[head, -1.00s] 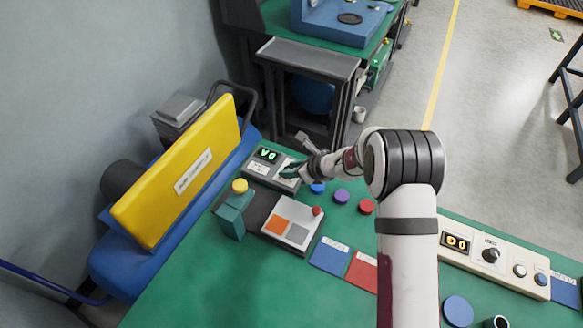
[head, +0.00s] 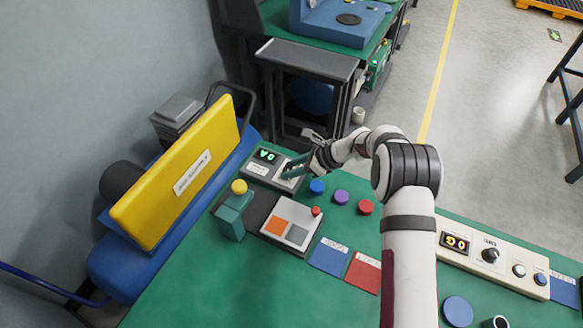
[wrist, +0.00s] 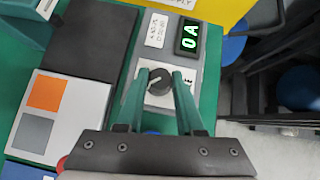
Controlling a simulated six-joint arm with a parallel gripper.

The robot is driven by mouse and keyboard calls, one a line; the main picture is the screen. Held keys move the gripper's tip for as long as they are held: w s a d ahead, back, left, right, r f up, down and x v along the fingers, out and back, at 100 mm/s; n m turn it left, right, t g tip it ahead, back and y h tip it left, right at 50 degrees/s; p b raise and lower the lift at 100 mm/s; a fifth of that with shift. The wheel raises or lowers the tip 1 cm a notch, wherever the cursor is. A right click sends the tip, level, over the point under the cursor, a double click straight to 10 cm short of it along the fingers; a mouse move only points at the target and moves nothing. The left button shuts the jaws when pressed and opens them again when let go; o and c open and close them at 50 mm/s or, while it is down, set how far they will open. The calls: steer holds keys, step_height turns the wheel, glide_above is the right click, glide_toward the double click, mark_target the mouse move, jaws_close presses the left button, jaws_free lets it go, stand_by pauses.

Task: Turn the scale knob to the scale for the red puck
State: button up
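The scale knob (wrist: 159,84) is a dark round knob with a light pointer mark on a grey scale unit (wrist: 125,93). The unit's green display (head: 266,155) shows an A and a 0; it also shows in the wrist view (wrist: 190,36). My gripper (head: 288,174) is over the knob end of the unit. In the wrist view its two green fingers (wrist: 160,73) stand apart on either side of the knob, with visible gaps; contact cannot be told. The red puck (head: 365,207) lies on the green table, right of a purple puck (head: 341,197) and a blue puck (head: 316,187).
A box with orange and grey squares (head: 292,223) and a teal post with a yellow top (head: 233,213) stand near the scale unit. A yellow panel (head: 173,180) rises at left. Blue (head: 329,257) and red (head: 363,272) mats lie ahead. A control panel (head: 497,259) is at right.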

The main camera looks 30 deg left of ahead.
steer(key=o, duration=0.5)
steer(key=shift+c, duration=0.2)
steer(key=v, duration=1.5)
steer(key=shift+d+r, duration=0.25)
steer(key=shift+r, duration=0.05)
